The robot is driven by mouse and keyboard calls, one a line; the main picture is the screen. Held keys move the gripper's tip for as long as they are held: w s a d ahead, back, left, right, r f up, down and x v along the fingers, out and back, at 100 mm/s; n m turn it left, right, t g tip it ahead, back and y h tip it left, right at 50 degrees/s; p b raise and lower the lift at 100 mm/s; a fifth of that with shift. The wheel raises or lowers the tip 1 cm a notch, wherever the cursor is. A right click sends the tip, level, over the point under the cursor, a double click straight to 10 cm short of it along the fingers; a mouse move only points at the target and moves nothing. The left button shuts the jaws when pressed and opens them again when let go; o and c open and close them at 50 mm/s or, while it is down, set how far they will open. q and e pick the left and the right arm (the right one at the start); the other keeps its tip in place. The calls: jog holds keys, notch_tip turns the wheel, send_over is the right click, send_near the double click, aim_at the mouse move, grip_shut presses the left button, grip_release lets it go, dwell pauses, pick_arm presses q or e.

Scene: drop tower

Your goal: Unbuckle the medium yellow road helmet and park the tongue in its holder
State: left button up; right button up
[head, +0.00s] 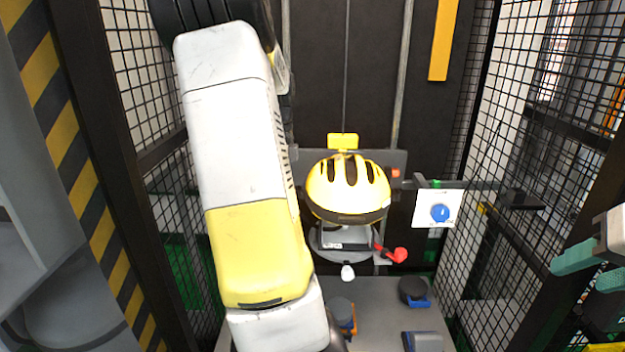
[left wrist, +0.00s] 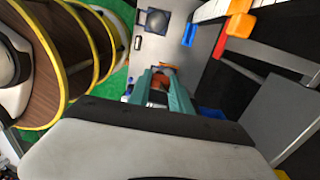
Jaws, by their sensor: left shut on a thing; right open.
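The yellow road helmet (head: 348,187) with dark vents sits upright at the middle of the head view, above a grey round support (head: 325,240). Its straps, buckle and tongue cannot be made out. My left arm crosses the left half of the head view and hides its own gripper there. In the left wrist view the teal fingers of my left gripper (left wrist: 163,88) are closed around a small orange part (left wrist: 158,97); what it belongs to is unclear. My right gripper (head: 583,259) is open and empty at the right edge, well away from the helmet.
A grey table (head: 375,300) holds a dark round piece with blue (head: 413,291), a dark cylinder with orange (head: 342,312) and a blue-grey block (head: 424,341). Mesh fences flank both sides.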

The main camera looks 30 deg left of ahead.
pick_arm(q)
jog(key=shift+s+d+f, duration=2.4)
jog(key=shift+s+d, duration=0.85)
jog(key=shift+d, duration=0.05)
jog(key=shift+w+d, duration=1.55)
jog(key=shift+d, duration=3)
jog(key=shift+w+d, duration=1.5)
jog(key=shift+d, duration=3.05)
jog(key=shift+w+d+r, duration=0.6)
jog(key=shift+w+d, duration=3.4)
jog(key=shift+w, duration=0.8)
jog(key=shift+w+a+r, duration=0.9)
jog(key=shift+w+r, duration=3.4)
jog(key=shift+w, duration=0.25)
jog(key=shift+w+a+f, duration=0.1)
jog(key=shift+w+a, duration=0.1)
jog(key=shift+a, duration=1.45)
jog(key=shift+w+a+f, duration=0.1)
jog(key=shift+w+a, duration=0.05)
jog(key=shift+a, duration=1.45)
